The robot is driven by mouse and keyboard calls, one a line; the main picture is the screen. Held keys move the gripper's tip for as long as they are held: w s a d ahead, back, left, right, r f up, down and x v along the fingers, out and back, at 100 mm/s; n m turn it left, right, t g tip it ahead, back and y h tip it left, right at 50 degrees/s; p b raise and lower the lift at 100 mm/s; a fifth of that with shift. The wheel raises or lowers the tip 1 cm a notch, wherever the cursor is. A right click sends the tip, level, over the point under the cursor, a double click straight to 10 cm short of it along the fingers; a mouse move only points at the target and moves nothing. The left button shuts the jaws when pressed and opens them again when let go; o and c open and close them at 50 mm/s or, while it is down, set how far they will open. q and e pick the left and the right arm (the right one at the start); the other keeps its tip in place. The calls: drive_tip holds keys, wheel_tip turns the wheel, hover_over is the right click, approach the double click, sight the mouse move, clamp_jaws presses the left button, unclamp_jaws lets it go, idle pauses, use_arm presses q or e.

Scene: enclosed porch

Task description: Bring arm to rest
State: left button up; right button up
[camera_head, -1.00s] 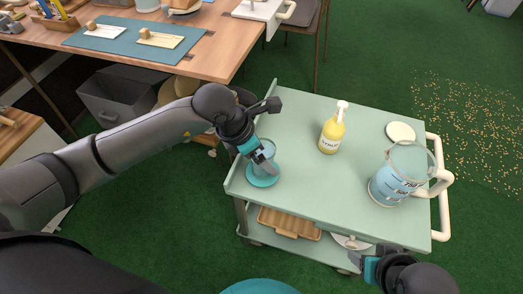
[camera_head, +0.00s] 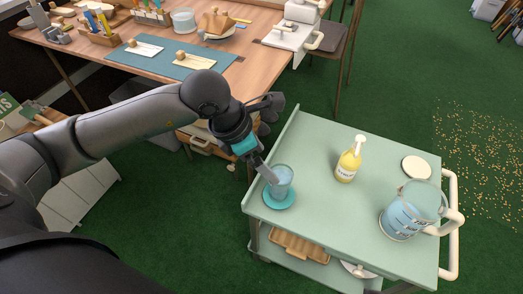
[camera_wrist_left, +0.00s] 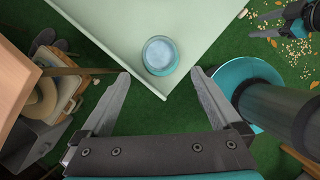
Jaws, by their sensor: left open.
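My left gripper (camera_head: 267,173) is at the near left corner of the pale green cart (camera_head: 330,215). Its jaws are open and empty, with a gap to the glass. The glass of light blue liquid (camera_head: 281,178) stands upright on a round teal coaster (camera_head: 279,199). In the left wrist view the open jaws (camera_wrist_left: 161,73) point toward the cart corner, and the glass (camera_wrist_left: 160,54) shows beyond the fingertips. My right gripper (camera_wrist_left: 284,25) shows small at the upper right of that view, its jaws unclear; the head view does not show it.
On the cart are a yellow syrup bottle (camera_head: 348,162), a white disc (camera_head: 416,167) and a clear pitcher of blue liquid (camera_head: 402,217). A wooden tray (camera_head: 299,247) lies on the lower shelf. A wooden table (camera_head: 250,72) holds several things. Green floor is open between.

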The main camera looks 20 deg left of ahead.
use_arm(q)
drive_tip(key=shift+s+a+r, duration=0.1)
drive_tip(key=shift+s+r, duration=0.05)
drive_tip(key=shift+r, duration=0.25)
use_arm(e)
drive_tip(key=shift+s+f, duration=0.15)
drive_tip(key=shift+f, duration=0.15)
